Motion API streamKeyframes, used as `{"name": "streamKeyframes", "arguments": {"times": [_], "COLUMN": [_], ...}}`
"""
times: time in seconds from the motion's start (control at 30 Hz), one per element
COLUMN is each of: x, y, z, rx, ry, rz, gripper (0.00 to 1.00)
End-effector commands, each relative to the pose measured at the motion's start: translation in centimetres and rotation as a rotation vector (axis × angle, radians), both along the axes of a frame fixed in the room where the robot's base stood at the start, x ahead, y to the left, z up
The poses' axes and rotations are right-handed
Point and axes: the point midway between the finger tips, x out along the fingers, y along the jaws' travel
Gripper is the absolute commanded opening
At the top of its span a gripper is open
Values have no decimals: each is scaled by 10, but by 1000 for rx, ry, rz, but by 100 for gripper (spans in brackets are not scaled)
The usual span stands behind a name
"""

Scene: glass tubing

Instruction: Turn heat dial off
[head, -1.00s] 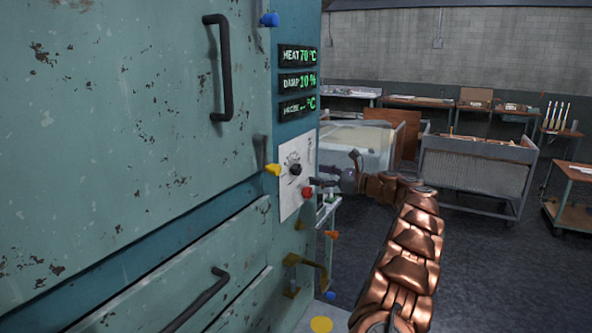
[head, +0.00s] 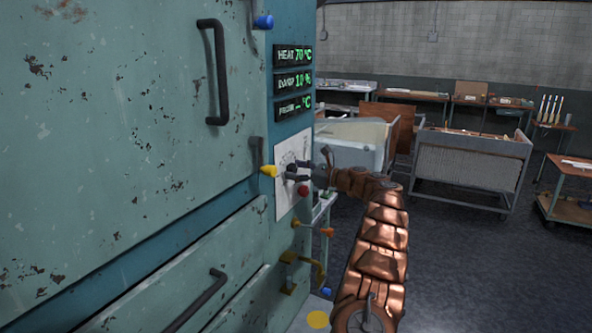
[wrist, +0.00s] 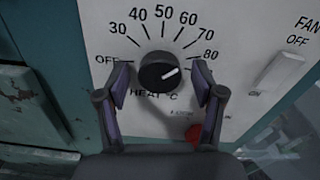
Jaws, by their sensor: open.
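The heat dial (wrist: 160,72) is a round black knob on a white panel (wrist: 105,28), with marks from OFF at left through 30 to 80 at right. Its white pointer line aims up and right, near the 70 to 80 marks. My gripper (wrist: 160,84) is open, with one finger on each side of the dial; I cannot tell whether either finger touches it. In the head view my gripper (head: 294,172) is at the panel and hides most of the dial. The heat display (head: 295,55) reads 70 °C.
A red knob (wrist: 195,134) sits below the dial, and a FAN switch (wrist: 278,72) is to its right. An orange lever (head: 327,232) is below. Open floor lies to the right.

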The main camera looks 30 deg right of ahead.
Motion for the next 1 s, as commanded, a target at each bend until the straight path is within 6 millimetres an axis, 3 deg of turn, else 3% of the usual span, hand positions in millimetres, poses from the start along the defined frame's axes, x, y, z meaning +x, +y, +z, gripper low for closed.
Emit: {"name": "streamKeyframes", "arguments": {"times": [0.1,0.67,1.0], "x": [0,0,0], "y": [0,0,1], "z": [0,0,-1], "rx": [0,0,-47], "ry": [0,0,-28], "rz": [0,1,2], "gripper": [66,8,8]}}
